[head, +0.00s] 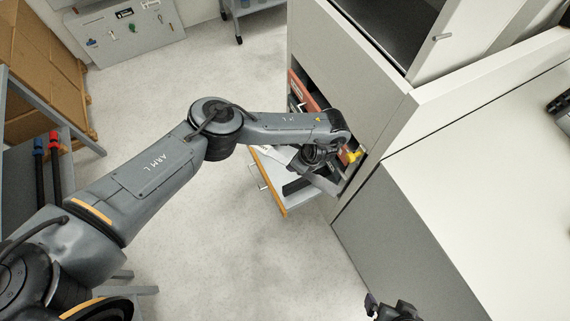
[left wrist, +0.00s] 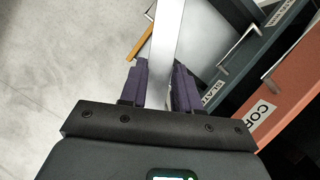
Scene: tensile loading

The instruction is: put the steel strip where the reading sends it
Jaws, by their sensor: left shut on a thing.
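My left gripper (left wrist: 161,76) has purple fingers and is shut on the steel strip (left wrist: 166,38), a bright flat bar running away from the fingers to the top of the left wrist view. In the head view my left gripper (head: 318,172) is at the cabinet's drawers, with its fingers and the strip hard to make out. A slate drawer (left wrist: 262,42) and a coral drawer (left wrist: 296,75) with a partly hidden label are to the right of the strip. A pale, orange-edged drawer (head: 270,182) stands out below my left wrist. A dark part, perhaps my right gripper (head: 392,309), shows at the bottom edge.
Cardboard boxes (head: 40,75) and a rack with red- and blue-topped rods (head: 54,165) are at left. The floor between is clear.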

